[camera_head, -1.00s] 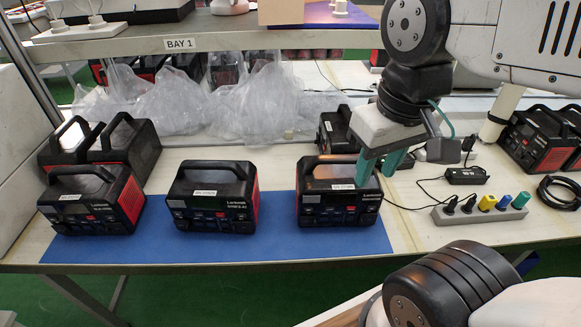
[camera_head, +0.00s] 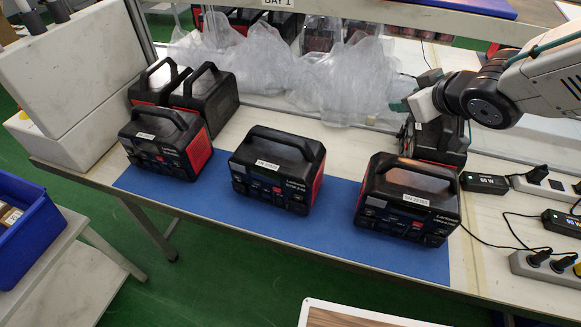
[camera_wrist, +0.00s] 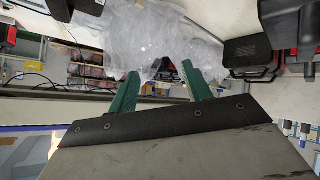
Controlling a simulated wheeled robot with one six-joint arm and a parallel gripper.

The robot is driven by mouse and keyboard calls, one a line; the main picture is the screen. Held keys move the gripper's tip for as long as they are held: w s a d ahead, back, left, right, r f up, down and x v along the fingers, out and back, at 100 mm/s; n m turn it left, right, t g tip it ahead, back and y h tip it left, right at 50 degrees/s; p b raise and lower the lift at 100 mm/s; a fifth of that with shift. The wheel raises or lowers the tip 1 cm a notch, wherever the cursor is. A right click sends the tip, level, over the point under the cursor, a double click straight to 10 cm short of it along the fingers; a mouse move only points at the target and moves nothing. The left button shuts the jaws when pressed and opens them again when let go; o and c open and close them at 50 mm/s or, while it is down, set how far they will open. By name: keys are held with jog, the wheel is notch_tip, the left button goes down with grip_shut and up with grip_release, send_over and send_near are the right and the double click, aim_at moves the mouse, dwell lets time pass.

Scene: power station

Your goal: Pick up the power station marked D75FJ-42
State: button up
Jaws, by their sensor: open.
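Three black power stations with red sides stand upright in a row on a blue mat (camera_head: 290,228): a left one (camera_head: 165,143), a middle one (camera_head: 277,170) and a right one (camera_head: 407,199). Each has a top handle and a small white label on it; the markings are too small to read surely, so I cannot tell which is D75FJ-42. My gripper (camera_head: 398,106) is behind and above the right one, near the clear plastic bags, apart from the row. In the wrist view its green fingers (camera_wrist: 160,69) are spread with nothing between them.
Two more black stations (camera_head: 205,95) stand behind the left one, and another (camera_head: 437,140) behind the right one. Crumpled clear bags (camera_head: 290,75) lie at the back. Adapters and a power strip (camera_head: 548,268) with cables lie right. A blue bin (camera_head: 30,225) is lower left.

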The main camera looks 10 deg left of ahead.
jog(key=s+a+f+n+g+y, duration=0.1)
jog(key=a+f+n+y, duration=0.15)
jog(key=a, duration=0.35)
jog(key=s+a+f+n+g+y, duration=0.2)
jog(key=a+y, duration=0.1)
jog(key=a, duration=0.3)
jog(key=n+g+y, duration=0.2)
jog(key=g+y, duration=0.1)
jog(key=g, duration=0.1)
send_near(286, 136)
jog(key=x, duration=0.3)
jog(key=shift+s+f, duration=0.1)
jog(key=shift+f, duration=0.25)
jog(key=shift+g, duration=0.3)
jog(key=x, duration=0.7)
jog(key=shift+a+r, duration=0.15)
jog(key=shift+a+y, duration=0.2)
jog(key=shift+y, duration=0.05)
grip_shut()
jog(key=shift+w+r, duration=0.1)
jog(key=shift+w, duration=0.2)
